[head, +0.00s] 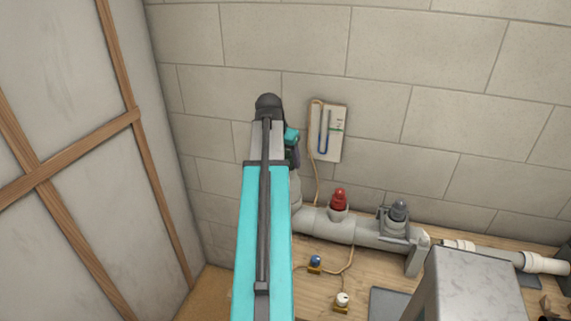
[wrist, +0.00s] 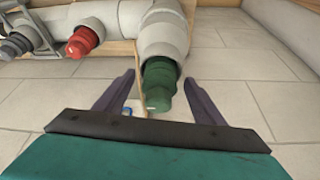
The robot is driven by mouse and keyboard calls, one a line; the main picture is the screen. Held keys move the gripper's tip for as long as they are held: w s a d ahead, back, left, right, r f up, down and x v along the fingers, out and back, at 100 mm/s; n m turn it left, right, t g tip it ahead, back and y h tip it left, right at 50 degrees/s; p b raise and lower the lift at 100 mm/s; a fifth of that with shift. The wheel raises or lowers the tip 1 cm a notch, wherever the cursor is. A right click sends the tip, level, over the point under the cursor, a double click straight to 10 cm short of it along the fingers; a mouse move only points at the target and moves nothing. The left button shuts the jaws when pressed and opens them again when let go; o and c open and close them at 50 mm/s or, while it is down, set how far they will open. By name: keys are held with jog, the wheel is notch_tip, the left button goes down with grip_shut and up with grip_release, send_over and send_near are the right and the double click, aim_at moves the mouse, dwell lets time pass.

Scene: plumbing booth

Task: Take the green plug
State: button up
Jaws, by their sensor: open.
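The green plug (wrist: 160,84) sits in the end of a grey pipe fitting (wrist: 163,37) in the wrist view. My gripper (wrist: 160,80) is open, with one dark finger on each side of the plug in that picture. Background shows between the plug and both fingers, and I see no contact. How deep the plug reaches between the fingers is hard to tell. In the head view my arm hides the green plug, and only part of my gripper (head: 292,148) shows beside the arm.
A red plug (head: 339,198) and a grey plug (head: 399,211) stand up from the grey pipe (head: 355,231) in the head view. A gauge panel (head: 327,132) hangs on the block wall. Small corded caps, one blue (head: 316,260) and one white (head: 342,298), lie on the wooden surface.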

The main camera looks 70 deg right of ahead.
jog(key=shift+f, duration=0.15)
jog(key=shift+c, duration=0.2)
dwell(0.3)
jog(key=c, duration=1.5)
